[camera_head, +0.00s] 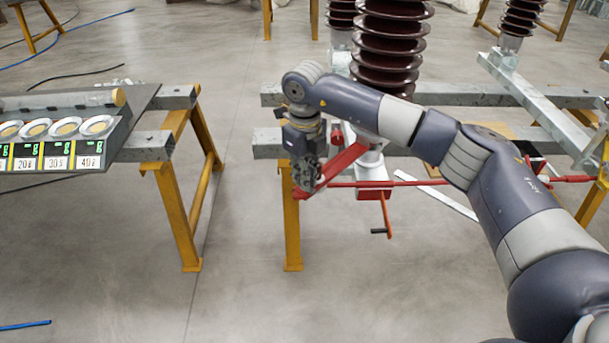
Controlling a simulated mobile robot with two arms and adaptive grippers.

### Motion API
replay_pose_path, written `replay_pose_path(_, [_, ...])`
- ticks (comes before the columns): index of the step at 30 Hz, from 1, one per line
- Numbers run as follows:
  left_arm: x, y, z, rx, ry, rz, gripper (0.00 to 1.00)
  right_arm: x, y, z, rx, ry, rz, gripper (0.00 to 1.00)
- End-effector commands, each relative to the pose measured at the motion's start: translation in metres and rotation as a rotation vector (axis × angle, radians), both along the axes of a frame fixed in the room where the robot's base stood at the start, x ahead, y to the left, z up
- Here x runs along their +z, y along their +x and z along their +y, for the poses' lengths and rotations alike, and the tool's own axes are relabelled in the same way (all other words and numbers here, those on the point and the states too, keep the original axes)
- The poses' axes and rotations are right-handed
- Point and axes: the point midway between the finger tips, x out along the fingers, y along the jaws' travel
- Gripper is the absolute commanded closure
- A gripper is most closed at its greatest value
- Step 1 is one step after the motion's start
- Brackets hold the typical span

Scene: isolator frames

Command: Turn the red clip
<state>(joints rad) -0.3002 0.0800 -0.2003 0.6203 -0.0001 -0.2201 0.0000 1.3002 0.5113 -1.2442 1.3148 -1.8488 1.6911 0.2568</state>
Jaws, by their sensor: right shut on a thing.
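The red clip (345,163) is a red metal piece at the base of the dark ribbed insulator, on the grey steel frame. It joins a long thin red rod (440,183) and a red lever with a black-tipped handle (386,212) that hangs down. My right arm reaches in from the lower right. My right gripper (311,185) points down and is shut on the left end of the red clip. The gripper fingers hide the exact point of contact. My left gripper is not in view.
The dark ribbed insulator (392,50) rises behind my arm. Yellow trestle legs (291,215) support the grey steel beams. A bench with round dishes and number labels (60,140) stands at the left. The floor between the trestles is clear.

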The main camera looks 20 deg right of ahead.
Motion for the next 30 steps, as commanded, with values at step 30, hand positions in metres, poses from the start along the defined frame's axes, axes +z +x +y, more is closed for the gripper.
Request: replay_pose_path(30, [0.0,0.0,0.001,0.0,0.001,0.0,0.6,0.035,0.001,0.0,-0.001,0.0,-0.004,0.73])
